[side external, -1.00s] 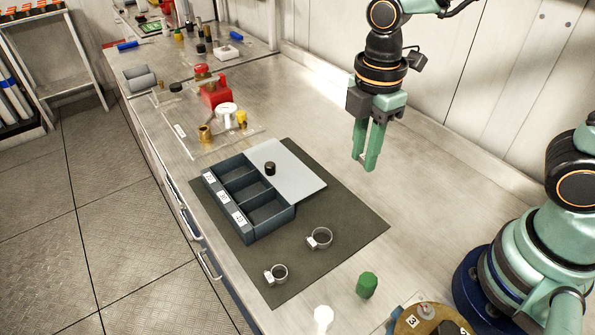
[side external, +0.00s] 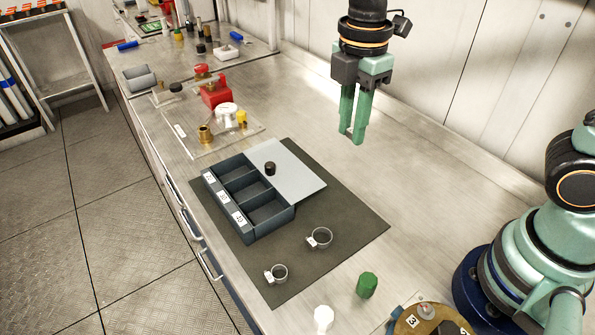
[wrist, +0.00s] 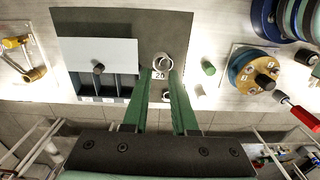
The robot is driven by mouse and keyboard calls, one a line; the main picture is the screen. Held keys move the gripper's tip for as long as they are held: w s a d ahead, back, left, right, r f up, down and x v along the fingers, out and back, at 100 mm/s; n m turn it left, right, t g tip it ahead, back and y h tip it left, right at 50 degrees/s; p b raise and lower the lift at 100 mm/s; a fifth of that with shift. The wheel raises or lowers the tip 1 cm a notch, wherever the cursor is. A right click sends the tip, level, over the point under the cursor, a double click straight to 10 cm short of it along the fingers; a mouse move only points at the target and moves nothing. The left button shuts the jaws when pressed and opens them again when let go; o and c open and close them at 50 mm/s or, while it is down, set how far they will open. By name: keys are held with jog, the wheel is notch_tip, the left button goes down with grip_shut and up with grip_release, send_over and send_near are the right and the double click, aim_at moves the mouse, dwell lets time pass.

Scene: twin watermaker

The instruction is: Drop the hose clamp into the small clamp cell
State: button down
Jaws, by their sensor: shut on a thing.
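Two silver ring clamps, one nearer the wall (side external: 321,237) and one nearer the front edge (side external: 279,272), lie on the mat. The blue-grey tray (side external: 268,228) has three labelled cells, which look empty.
A green cap (side external: 367,285) and a white object (side external: 323,317) stand off the mat. Brass and red fittings (side external: 215,93) stand farther along the bench. Bare bench lies between mat and wall.

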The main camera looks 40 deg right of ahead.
jog(key=w+a+f+n, duration=0.2)
jog(key=w+a+n, duration=0.3)
jog(key=w, duration=0.8)
jog(key=shift+w+a+f+n, duration=0.55)
jog(key=shift+w+a+f, duration=0.7)
jog(key=shift+f, duration=1.05)
jog(key=shift+w+a+f+n, duration=0.5)
jog(key=shift+w+a+f, duration=0.25)
jog(key=shift+w+f, duration=1.25)
jog(key=shift+w+a+f+n, duration=0.55)
jog(key=shift+w+a+f, duration=0.5)
jog(key=shift+f, duration=1.6)
jog(key=c, duration=0.6)
grip_release()
notch_tip(320, 180, up, 12)
jog(key=shift+r, duration=0.1)
jog(key=shift+d, duration=0.1)
